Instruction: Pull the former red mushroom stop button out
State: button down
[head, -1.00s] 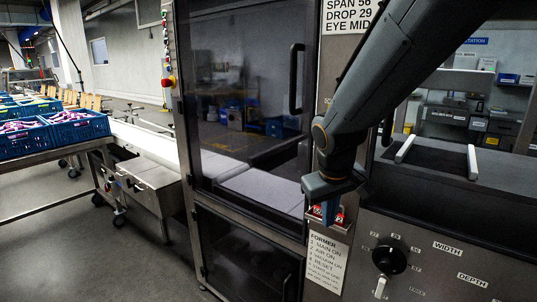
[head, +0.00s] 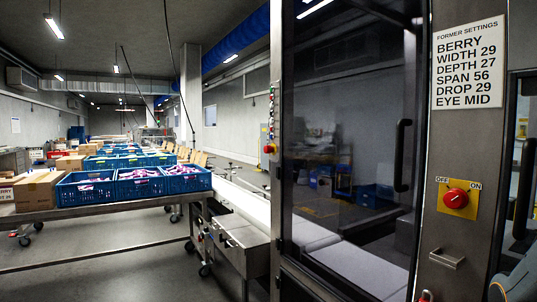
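A small red button (head: 269,149) shows on the narrow post at the left edge of the former's cabinet, below a column of small coloured parts. It is too small to tell whether it is pushed in or out. A large red knob (head: 456,198) sits on a yellow plate marked OFF and ON on the steel panel at right. Another small red piece (head: 426,296) is cut off by the bottom edge, so its kind is unclear. My gripper is out of view; only a grey rounded part, probably of my arm, shows at the bottom right corner.
The dark glass door (head: 345,120) has a vertical black handle (head: 402,155). A settings sign (head: 469,62) hangs above the red knob, and a metal handle (head: 446,259) is below it. Blue crates (head: 140,186) stand on a table at left, beside open grey floor.

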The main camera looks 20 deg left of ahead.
aim_at(267, 149)
jog(key=k, duration=0.6)
jog(key=u, duration=0.85)
jog(key=i, duration=0.8)
jog(key=u, duration=1.15)
jog(key=i, duration=1.25)
jog(key=z, duration=0.65)
jog(key=i, duration=1.3)
jog(key=z, duration=0.9)
